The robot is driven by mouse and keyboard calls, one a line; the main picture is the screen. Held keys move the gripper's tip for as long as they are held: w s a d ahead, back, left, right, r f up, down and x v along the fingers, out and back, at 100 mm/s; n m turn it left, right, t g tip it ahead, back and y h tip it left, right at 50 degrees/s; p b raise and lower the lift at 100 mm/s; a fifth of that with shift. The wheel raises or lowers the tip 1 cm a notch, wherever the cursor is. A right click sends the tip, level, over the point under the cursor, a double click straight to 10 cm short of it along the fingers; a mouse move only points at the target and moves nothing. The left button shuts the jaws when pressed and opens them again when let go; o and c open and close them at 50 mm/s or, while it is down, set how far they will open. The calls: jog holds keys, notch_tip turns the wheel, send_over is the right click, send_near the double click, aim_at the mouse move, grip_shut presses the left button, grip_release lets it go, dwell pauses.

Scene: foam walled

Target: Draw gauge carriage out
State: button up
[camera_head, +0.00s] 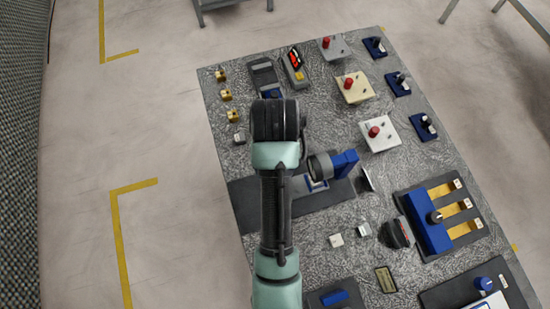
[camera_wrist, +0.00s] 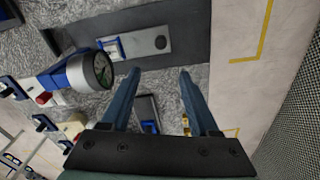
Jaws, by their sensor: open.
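The gauge carriage (camera_head: 345,162) is a blue block with a round grey-rimmed gauge (camera_head: 322,165) on its left, over a dark rail plate (camera_head: 240,202). In the wrist view the gauge (camera_wrist: 97,70) shows its dial, with the blue body (camera_wrist: 55,78) behind it. The rail plate (camera_wrist: 180,40) runs across the top, with a pale label and a round dark spot on it. My gripper (camera_wrist: 160,72) is open and empty, its fingertips apart, to the right of the gauge and not touching it. In the head view my arm hides the fingers and part of the plate.
A blue slider on a yellow-slotted dark panel (camera_head: 402,200) stands at right. White and cream blocks with red knobs (camera_head: 380,134) stand behind the carriage, with blue switches (camera_head: 423,127) further right. Small brass parts (camera_head: 227,95) sit at back left. Open floor lies left of the board.

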jog(key=f, duration=0.8)
jog(key=f+b, duration=0.1)
jog(key=f, duration=0.4)
jog(key=shift+s, duration=0.35)
grip_shut()
dwell(0.8)
